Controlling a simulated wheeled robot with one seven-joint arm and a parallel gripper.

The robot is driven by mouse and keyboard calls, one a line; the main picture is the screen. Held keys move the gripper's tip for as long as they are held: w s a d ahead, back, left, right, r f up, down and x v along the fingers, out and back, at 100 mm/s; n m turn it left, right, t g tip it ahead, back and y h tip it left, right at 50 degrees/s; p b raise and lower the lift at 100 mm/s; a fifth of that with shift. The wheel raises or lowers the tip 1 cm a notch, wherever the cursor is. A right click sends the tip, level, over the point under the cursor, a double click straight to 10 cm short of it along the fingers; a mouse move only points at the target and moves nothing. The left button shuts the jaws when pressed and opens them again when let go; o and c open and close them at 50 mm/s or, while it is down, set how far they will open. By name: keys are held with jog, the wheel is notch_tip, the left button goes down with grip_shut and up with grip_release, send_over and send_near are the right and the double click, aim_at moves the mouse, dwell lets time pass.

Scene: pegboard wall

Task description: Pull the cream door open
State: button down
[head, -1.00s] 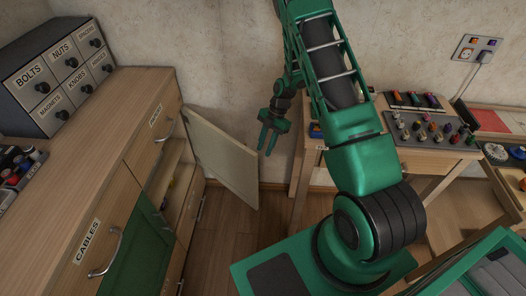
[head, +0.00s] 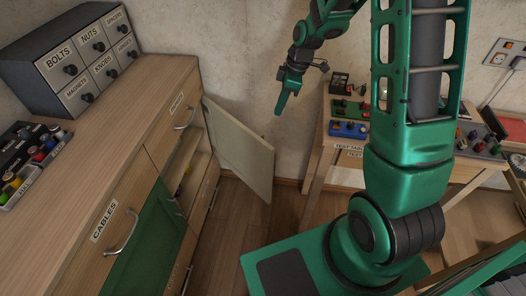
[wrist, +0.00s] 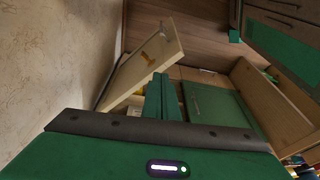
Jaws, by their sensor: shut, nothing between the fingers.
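The cream door (head: 241,150) stands swung well out from the wooden cabinet, and an open shelf space shows behind it.
A green door (head: 158,240) with the CABLES drawer (head: 108,230) above it is on the cabinet. A labelled drawer box (head: 85,55) stands on top. A workbench (head: 350,150) with parts trays is at right. Wooden floor (head: 235,210) is clear below the door.

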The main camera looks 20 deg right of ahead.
jog(key=s+d+r+m+t+h, duration=0.1)
jog(key=s+r+m+t+h, duration=0.1)
jog(key=s+r+m, duration=0.75)
jog(key=s+d+r+m+g+h, duration=0.1)
jog(key=s+d+r+m, duration=0.15)
jog(key=s, duration=0.35)
jog(key=s+d+r+m+g, duration=0.1)
jog(key=s+d, duration=0.3)
jog(key=s, duration=0.3)
jog(key=n+h, duration=0.2)
jog(key=n, duration=2.1)
send_near(264, 151)
jog(key=s+a+r, duration=0.3)
jog(key=s+a, duration=0.2)
jog(key=shift+w+d+f, duration=0.5)
jog(key=shift+d+f, duration=0.45)
jog(key=shift+f, duration=0.6)
jog(key=shift+w+d+f, duration=0.5)
jog(key=shift+d+f, duration=0.5)
jog(key=shift+f, duration=0.6)
jog(key=shift+w+d+f, duration=0.55)
jog(key=shift+d+f, duration=0.4)
jog(key=shift+f, duration=0.6)
